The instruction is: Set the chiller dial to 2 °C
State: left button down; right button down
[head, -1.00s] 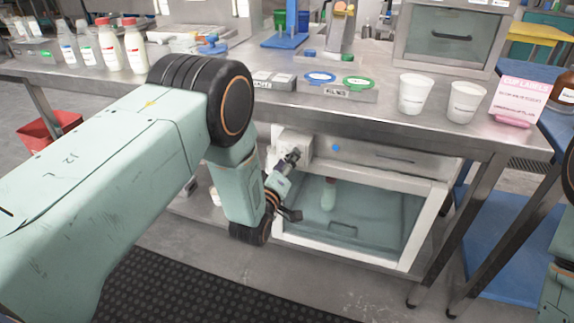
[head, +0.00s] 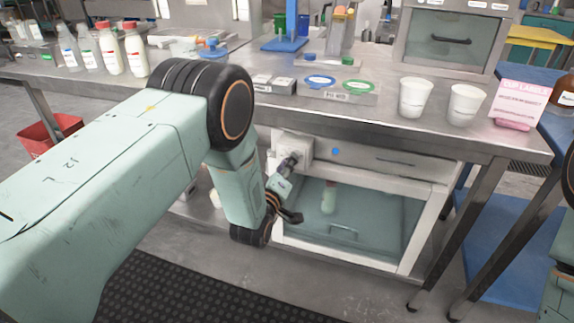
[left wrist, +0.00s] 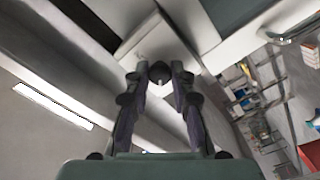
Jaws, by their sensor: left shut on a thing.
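The chiller (head: 414,230) is a white-framed cabinet with a glass front, under the steel table. A white control box (head: 305,147) sits at its upper left. My left gripper (head: 289,160) reaches up to the front of this box. In the left wrist view, my left gripper's fingers (left wrist: 159,75) close in on both sides of the small dark round dial (left wrist: 158,71), in front of a pale panel. The gripper is shut on the dial. The dial's marks and setting cannot be read. My right gripper is out of view.
The steel table (head: 440,135) overhangs the chiller close above my left arm. On it stand white cups (head: 414,97), a pink label card (head: 520,103) and several bottles (head: 135,50). A red bin (head: 50,135) is at the left. The floor in front is clear.

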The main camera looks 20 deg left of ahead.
pick_arm(q)
jog(key=shift+d+m+p, duration=0.15)
jog(key=shift+m+p, duration=1.45)
jog(key=shift+m, duration=10.3)
jog(key=c, duration=1.1)
grip_release()
